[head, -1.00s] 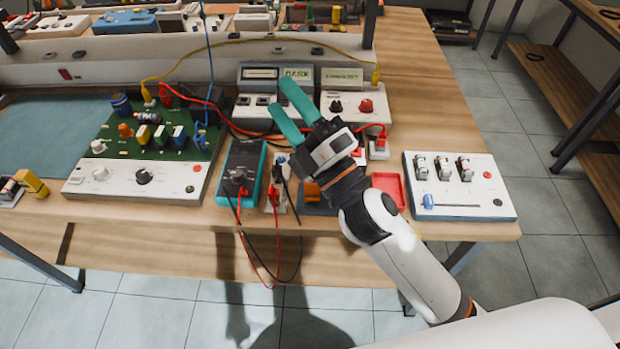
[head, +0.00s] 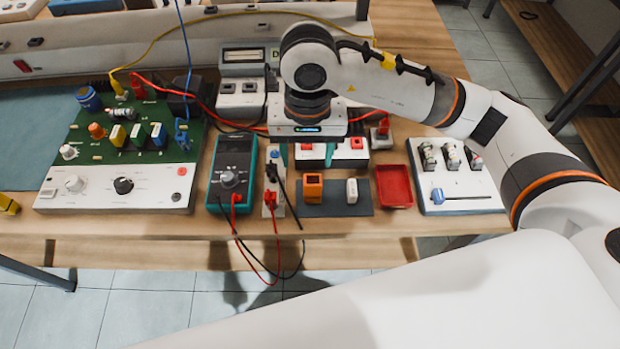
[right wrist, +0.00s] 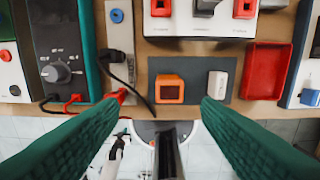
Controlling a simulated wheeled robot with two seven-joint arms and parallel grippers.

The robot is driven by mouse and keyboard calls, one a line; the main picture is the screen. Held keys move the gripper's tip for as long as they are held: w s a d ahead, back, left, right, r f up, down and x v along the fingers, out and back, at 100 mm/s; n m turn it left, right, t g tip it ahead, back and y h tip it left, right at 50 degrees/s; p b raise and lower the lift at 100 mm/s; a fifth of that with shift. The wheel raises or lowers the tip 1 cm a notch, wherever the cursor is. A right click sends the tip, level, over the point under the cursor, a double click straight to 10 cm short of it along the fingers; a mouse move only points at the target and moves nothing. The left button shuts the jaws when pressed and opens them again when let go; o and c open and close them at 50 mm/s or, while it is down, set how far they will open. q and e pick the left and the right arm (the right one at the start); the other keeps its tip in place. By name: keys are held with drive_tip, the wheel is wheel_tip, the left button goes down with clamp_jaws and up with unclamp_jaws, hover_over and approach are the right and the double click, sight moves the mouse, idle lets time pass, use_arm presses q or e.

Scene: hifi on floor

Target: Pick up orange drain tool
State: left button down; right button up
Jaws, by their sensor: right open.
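The orange drain tool appears as a small orange block with a dark face (head: 313,187) on a dark grey mat (head: 340,211) near the table's front edge. It also shows in the right wrist view (right wrist: 169,89), upper middle, between the green fingers in the picture. My right gripper (head: 306,155) points down above the table, just behind the block in the head view. Its fingers are spread and empty, apart from the block, as the right wrist view (right wrist: 160,103) shows. My left gripper is not in view.
A white block (head: 352,190) stands on the mat right of the orange one. A red tray (head: 394,186) is further right. A red-and-white socket strip (head: 312,153) lies behind. A multimeter (head: 233,170) and a probe stand (head: 272,180) with loose leads are left.

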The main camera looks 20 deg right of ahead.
sight(313, 180)
drive_tip(key=f, duration=0.2)
drive_tip(key=f+p, duration=0.1)
drive_tip(key=f, duration=0.3)
drive_tip(key=shift+d+f, duration=0.25)
drive_tip(key=f, duration=0.1)
drive_tip(key=f+p, duration=0.2)
drive_tip(key=f, duration=0.1)
drive_tip(key=shift+s+d, duration=0.25)
drive_tip(key=shift+s, duration=0.05)
drive_tip(key=shift+f, duration=0.65)
drive_tip(key=shift+w, duration=0.1)
drive_tip(key=c, duration=1)
